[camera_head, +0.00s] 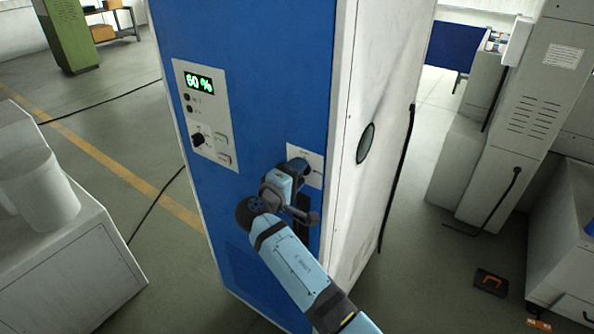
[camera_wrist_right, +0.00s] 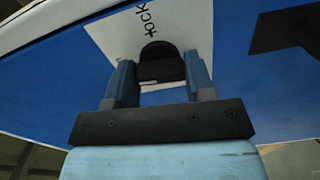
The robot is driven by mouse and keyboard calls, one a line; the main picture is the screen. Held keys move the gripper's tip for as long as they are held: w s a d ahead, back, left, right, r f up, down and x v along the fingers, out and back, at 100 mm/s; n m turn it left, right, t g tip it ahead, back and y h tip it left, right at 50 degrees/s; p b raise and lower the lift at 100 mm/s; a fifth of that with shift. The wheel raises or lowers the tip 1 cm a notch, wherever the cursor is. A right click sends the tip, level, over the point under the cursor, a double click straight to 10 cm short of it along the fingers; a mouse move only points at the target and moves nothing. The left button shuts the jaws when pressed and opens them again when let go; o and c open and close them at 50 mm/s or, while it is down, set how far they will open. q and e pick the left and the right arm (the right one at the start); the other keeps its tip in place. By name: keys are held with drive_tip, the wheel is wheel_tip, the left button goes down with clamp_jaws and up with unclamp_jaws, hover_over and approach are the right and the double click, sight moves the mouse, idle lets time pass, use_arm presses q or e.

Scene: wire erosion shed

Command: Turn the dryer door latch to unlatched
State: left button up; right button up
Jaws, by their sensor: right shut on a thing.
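The dryer (camera_head: 262,60) is a tall cabinet with a blue front and white side. Its door latch shows in the right wrist view as a dark rounded knob (camera_wrist_right: 162,64) on a white label plate (camera_wrist_right: 125,40). In the head view the plate (camera_head: 313,160) is on the right part of the blue front, and my right gripper (camera_head: 298,168) covers most of the latch. In the right wrist view the fingers of my right gripper (camera_wrist_right: 160,85) stand on both sides of the knob, shut on it. The latch's exact angle is hard to tell. My left gripper is not in view.
A control panel (camera_head: 205,115) reading "60 %" is on the dryer's upper left front. A white cabinet with a bucket (camera_head: 38,188) stands at the left. A grey machine (camera_head: 530,110) stands at the right. A dark case (camera_head: 490,282) lies on the floor.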

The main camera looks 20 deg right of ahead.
drive_tip(key=shift+r+n, duration=0.1)
drive_tip(key=shift+n, duration=0.4)
drive_tip(key=o, duration=0.9)
